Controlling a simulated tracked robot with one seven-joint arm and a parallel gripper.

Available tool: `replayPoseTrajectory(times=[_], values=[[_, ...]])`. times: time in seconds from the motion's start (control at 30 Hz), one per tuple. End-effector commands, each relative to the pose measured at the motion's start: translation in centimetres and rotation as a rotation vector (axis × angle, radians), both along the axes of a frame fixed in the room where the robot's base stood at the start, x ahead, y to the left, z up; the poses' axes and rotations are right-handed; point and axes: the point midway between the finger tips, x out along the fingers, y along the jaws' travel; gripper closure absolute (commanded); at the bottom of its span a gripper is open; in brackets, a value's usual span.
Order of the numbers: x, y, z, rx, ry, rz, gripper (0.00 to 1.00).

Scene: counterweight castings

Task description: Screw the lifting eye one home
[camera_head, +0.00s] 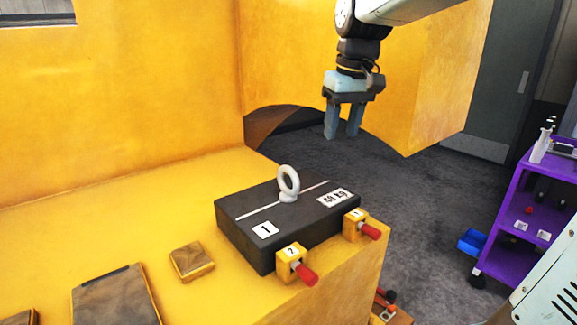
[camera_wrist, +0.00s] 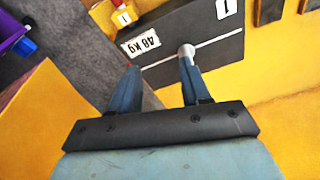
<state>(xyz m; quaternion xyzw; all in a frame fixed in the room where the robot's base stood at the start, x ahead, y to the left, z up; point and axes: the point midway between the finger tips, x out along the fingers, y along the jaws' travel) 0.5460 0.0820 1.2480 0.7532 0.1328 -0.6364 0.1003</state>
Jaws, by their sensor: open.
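The lifting eye (camera_head: 289,183) is a pale grey ring on a short collar. It stands upright on top of the dark counterweight casting (camera_head: 240,226), on its white line near the middle. The casting carries a "1" label and a "48 kg" label. My gripper (camera_head: 343,136) is open and empty, pointing down, above and to the right of the eye and apart from it. In the wrist view the gripper (camera_wrist: 156,72) shows both fingers spread, and the eye (camera_wrist: 187,50) appears just beyond the right fingertip. The eye's thread is hidden.
Yellow blocks with red-handled pins, labelled 2 (camera_head: 290,263) and 1 (camera_head: 357,225), stand at the casting's front edge. A yellow wall (camera_head: 120,90) rises behind the yellow ledge (camera_head: 215,305). A purple cart (camera_head: 520,215) stands at right on dark carpet.

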Motion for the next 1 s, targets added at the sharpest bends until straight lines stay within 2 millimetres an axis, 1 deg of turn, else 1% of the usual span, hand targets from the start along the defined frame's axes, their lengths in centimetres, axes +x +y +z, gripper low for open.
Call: replayPoseTrajectory(times=[0.03, 0.3, 0.5, 0.7, 0.87, 1.0], values=[[1.2, 0.7, 0.1, 0.004, 0.021, 0.022, 0.53], [6.5, 4.1, 0.3, 0.033, 0.127, 0.146, 0.53], [9.6, 6.2, 0.1, 0.062, 0.192, 0.226, 0.53], [11.2, 7.3, -0.1, 0.079, 0.226, 0.271, 0.53], [11.5, 7.6, -0.6, 0.083, 0.234, 0.28, 0.53], [11.2, 7.8, -2.1, 0.084, 0.236, 0.279, 0.53]])
